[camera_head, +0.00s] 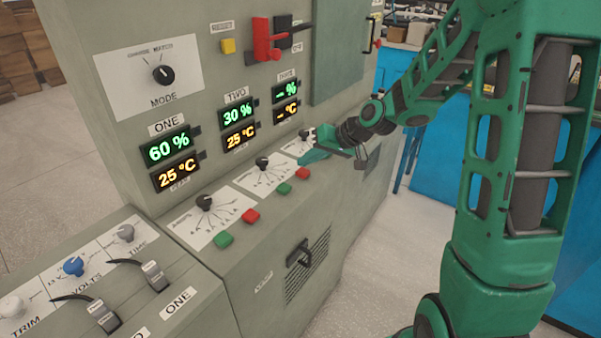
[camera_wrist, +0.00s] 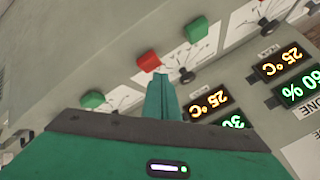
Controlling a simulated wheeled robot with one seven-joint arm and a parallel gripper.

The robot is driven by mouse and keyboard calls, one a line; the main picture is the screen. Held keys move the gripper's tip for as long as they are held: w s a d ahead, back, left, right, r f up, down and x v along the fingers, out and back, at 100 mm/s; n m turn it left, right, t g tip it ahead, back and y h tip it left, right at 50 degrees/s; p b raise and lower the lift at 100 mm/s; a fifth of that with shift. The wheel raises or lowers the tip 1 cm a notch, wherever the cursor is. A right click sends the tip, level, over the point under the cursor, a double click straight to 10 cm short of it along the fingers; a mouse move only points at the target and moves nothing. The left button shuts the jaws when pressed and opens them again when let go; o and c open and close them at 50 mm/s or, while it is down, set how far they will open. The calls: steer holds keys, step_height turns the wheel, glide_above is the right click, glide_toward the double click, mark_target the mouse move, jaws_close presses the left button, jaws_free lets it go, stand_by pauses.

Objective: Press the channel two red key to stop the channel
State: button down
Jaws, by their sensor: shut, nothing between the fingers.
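The channel two red key (camera_head: 302,173) sits on the sloped ledge of the grey cabinet, beside the channel two green key (camera_head: 284,188). It also shows in the wrist view (camera_wrist: 148,61), just past my fingertips. My gripper (camera_head: 305,158) is shut and empty, with its narrow tip close to this red key. In the wrist view the shut fingers (camera_wrist: 160,78) point at the key's near edge. I cannot tell whether they touch it. The channel two display (camera_head: 238,112) reads 30 % and 25 °C.
The channel one red key (camera_head: 250,215) and green key (camera_head: 223,240) lie nearer on the same ledge. Black knobs (camera_head: 204,202) stand behind the keys. Another green key (camera_wrist: 92,98) lies left of my fingers in the wrist view. A handle (camera_head: 299,254) projects from the cabinet front.

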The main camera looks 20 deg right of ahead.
mark_target(307, 172)
steer(key=shift+r, duration=0.1)
steer(key=shift+r, duration=2.5)
steer(key=s+d+m+g+h, duration=0.2)
steer(key=s+d, duration=0.3)
steer(key=s, duration=0.7)
steer(key=s+d+m+g+h, duration=0.2)
steer(key=s+d, duration=0.3)
steer(key=s, duration=0.8)
steer(key=s+d+m+g+h, duration=0.1)
steer(key=s+d, duration=0.5)
steer(key=s, duration=0.7)
steer(key=shift+s+f+m+g+h, duration=0.2)
steer(key=shift+m+g+h, duration=0.25)
steer(key=shift+g, duration=0.55)
